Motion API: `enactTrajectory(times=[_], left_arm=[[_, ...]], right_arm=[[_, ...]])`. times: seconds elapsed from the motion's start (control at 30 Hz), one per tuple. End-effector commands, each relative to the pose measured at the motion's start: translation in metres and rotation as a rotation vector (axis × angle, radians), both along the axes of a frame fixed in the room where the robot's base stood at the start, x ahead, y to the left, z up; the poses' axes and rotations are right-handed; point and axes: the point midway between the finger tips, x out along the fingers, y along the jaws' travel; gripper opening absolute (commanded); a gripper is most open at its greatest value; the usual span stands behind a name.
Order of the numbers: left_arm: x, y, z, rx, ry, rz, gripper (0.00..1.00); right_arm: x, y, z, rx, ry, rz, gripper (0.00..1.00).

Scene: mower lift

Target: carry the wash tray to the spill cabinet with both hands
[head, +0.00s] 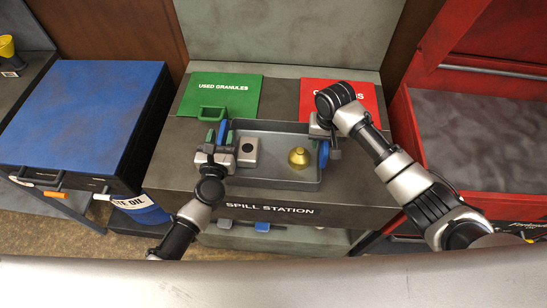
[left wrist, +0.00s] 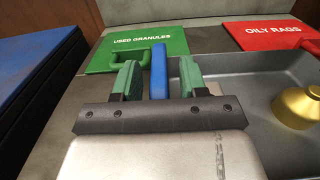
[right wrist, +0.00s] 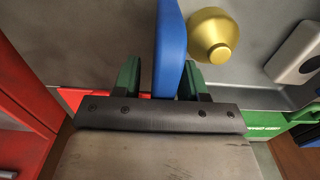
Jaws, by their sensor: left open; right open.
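The grey wash tray (head: 268,184) sits on top of the spill station cabinet (head: 172,165). It holds a brass-coloured rounded part (head: 298,157) and a pale block with a dark round spot (head: 248,148). My left gripper (left wrist: 158,78) is open, with the tray's left blue handle (left wrist: 158,68) between its green fingers. My right gripper (right wrist: 163,80) is open, with the right blue handle (right wrist: 170,35) between its fingers. Clear gaps show beside the left handle; the right handle is close to one finger. The right arm hides the tray's far right corner.
A green "used granules" lid (head: 228,92) and a red lid (head: 350,92) lie behind the tray. A blue-topped cabinet (head: 85,110) stands left, and an open red tool chest (head: 480,140) stands right. Small items lie on a shelf (head: 290,238) below the station's top.

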Motion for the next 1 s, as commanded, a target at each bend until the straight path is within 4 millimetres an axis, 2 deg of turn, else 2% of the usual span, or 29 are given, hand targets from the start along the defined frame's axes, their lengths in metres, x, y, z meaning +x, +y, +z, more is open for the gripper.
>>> enactTrajectory(times=[0.17, 0.4, 0.6, 0.83, 1.0], left_arm=[[-0.02, 0.002, -0.002, 0.0, 0.003, 0.0, 0.42], [-0.071, 0.008, -0.002, 0.001, 0.004, -0.001, 0.42], [-0.105, 0.012, -0.001, 0.002, 0.003, -0.001, 0.42], [-0.119, 0.013, 0.0, 0.0, 0.001, 0.0, 0.42], [-0.119, 0.013, 0.0, 0.0, 0.001, 0.0, 0.42]], right_arm=[[0.0, 0.0, 0.0, 0.0, 0.0, 0.0, 0.42], [0.0, 0.0, 0.0, 0.0, 0.001, 0.001, 0.42], [0.0, 0.0, 0.0, 0.0, 0.001, 0.001, 0.42], [0.0, 0.0, 0.004, 0.0, 0.0, 0.0, 0.42], [0.001, 0.0, 0.029, 0.002, -0.004, 0.001, 0.42]])
